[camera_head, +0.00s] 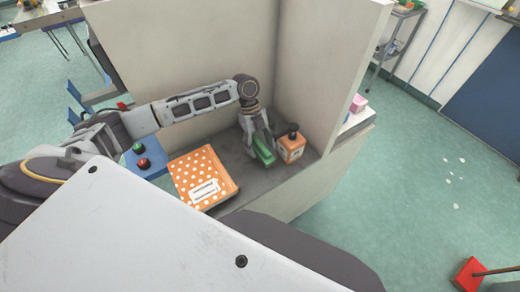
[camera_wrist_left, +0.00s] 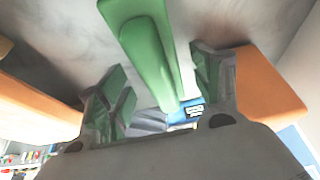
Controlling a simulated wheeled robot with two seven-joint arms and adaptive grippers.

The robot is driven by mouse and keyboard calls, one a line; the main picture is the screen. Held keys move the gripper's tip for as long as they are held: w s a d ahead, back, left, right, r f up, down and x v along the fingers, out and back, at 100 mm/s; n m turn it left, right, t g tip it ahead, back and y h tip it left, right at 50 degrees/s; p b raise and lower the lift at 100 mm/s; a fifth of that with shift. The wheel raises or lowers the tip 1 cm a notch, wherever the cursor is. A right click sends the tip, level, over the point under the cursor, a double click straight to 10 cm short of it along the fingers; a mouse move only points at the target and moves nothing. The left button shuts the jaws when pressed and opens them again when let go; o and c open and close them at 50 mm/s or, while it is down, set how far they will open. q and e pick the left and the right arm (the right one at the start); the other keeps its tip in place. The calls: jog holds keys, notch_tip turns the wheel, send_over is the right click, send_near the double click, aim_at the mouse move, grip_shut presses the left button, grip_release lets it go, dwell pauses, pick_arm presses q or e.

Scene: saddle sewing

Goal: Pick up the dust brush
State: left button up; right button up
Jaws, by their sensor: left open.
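A green, long object (camera_head: 264,153), which I take to be the dust brush, lies on the grey worktop in the corner between the pale panels. My left gripper (camera_head: 257,141) reaches down over it from above. In the left wrist view the green brush (camera_wrist_left: 146,45) lies between the two parted fingers of my left gripper (camera_wrist_left: 163,95). I cannot tell whether the fingers touch it. Part of the brush is hidden by the gripper in the head view. My right gripper does not show.
Pale panels (camera_head: 190,50) stand behind and right.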

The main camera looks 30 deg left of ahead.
aim_at(260, 144)
pick_arm(q)
jog(key=c, duration=1.2)
jog(key=shift+o, duration=0.2)
jog(key=shift+r, duration=0.25)
jog(key=shift+r+p, duration=3.4)
jog(key=shift+p, duration=0.15)
jog(key=s+a, duration=0.8)
jog(key=s, duration=0.4)
jog(key=s+a, duration=0.9)
jog(key=s, duration=0.3)
jog(key=s+a, duration=0.8)
jog(key=s, duration=0.4)
jog(key=shift+s+a+f, duration=0.15)
jog(key=shift+s+a, duration=0.25)
